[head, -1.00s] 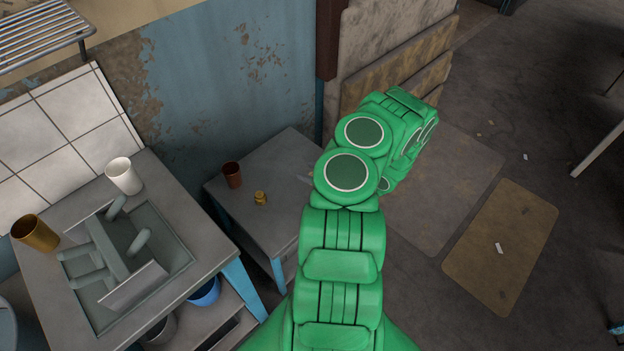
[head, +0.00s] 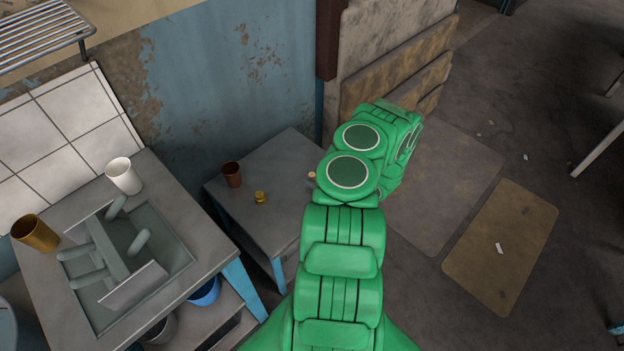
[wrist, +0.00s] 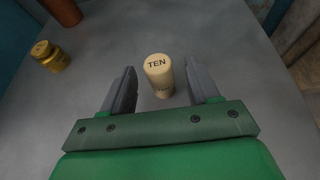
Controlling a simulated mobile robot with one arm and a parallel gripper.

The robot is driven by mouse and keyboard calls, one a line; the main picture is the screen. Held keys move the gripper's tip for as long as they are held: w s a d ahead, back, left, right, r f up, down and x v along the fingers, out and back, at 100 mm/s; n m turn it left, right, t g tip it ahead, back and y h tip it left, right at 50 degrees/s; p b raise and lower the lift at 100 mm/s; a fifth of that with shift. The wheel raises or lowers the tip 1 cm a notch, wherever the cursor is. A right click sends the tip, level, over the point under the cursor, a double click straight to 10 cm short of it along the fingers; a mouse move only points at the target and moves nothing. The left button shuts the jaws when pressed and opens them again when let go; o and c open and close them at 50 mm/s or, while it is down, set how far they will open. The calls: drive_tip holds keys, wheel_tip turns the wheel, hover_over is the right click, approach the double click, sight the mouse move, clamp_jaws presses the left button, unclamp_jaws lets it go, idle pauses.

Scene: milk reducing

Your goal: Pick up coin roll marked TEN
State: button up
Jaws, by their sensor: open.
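The coin roll marked TEN (wrist: 158,70) is a cream cylinder standing upright on the grey table (wrist: 110,40) in the wrist view. Its top end reads TEN. My gripper (wrist: 165,83) is open, with its two dark fingers on either side of the roll and apart from it. The roll's far part lies about level with or just beyond the fingertips. In the head view a small bit of a pale roll (head: 312,176) shows at the left edge of my green arm. My gripper is hidden behind the arm there.
A small brass object (head: 260,198) and a reddish-brown cup (head: 232,174) stand on the same table, left of the roll. A counter with a sink, white cup (head: 123,176) and brass cup (head: 34,233) is at the left. The table around the roll is clear.

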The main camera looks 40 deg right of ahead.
drive_tip(key=shift+x, duration=1.7)
drive_tip(key=c, duration=1.1)
